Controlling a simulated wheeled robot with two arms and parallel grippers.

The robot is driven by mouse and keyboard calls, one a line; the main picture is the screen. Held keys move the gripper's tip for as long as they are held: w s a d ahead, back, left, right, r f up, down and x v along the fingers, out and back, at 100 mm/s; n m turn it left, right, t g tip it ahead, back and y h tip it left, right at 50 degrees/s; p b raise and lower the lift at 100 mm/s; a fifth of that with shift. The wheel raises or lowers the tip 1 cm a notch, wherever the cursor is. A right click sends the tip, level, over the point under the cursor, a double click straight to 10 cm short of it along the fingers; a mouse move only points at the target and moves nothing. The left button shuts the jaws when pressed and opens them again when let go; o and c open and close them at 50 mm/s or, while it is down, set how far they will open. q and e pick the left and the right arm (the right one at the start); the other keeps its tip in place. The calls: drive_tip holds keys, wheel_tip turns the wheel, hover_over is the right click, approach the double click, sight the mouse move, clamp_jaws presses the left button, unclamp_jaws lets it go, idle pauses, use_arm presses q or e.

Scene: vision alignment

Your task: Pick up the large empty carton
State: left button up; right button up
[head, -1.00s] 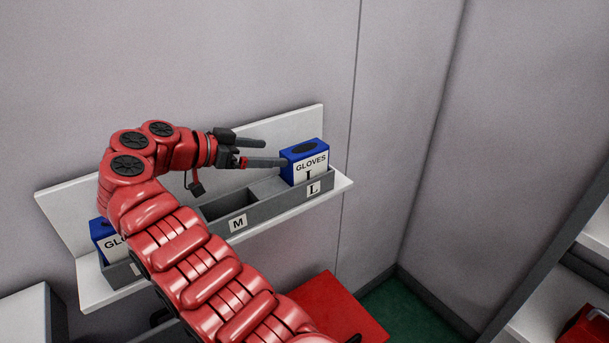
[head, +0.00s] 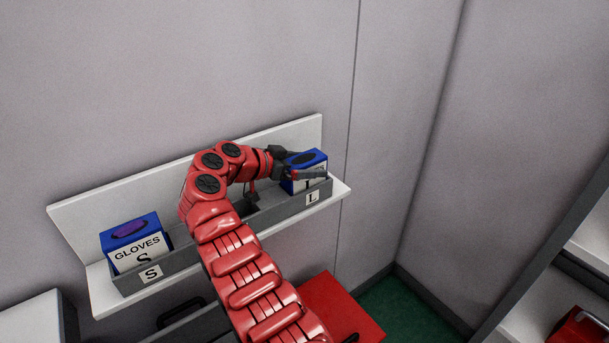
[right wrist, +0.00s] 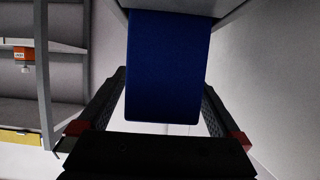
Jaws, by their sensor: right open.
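The large carton (head: 308,157) is a blue and white glove box with a dark opening on top. It stands at the right end of the grey holder, above the L label. My right gripper (head: 306,167) is open around it, with one finger across its front, covering part of the print. The far finger is mostly hidden. In the right wrist view the carton's blue side (right wrist: 166,65) lies between the two spread fingers (right wrist: 165,100). I cannot tell whether they touch it. My left gripper is not in view.
The grey holder (head: 185,257) sits on a white wall shelf (head: 97,300). A small glove carton (head: 135,245) with purple showing in its opening stands at the left, by the S label. My right arm covers the holder's middle. A red surface (head: 335,305) lies below.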

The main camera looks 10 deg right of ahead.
drive_tip(key=shift+a, duration=0.2)
drive_tip(key=c, duration=1.4)
drive_tip(key=shift+r, duration=0.15)
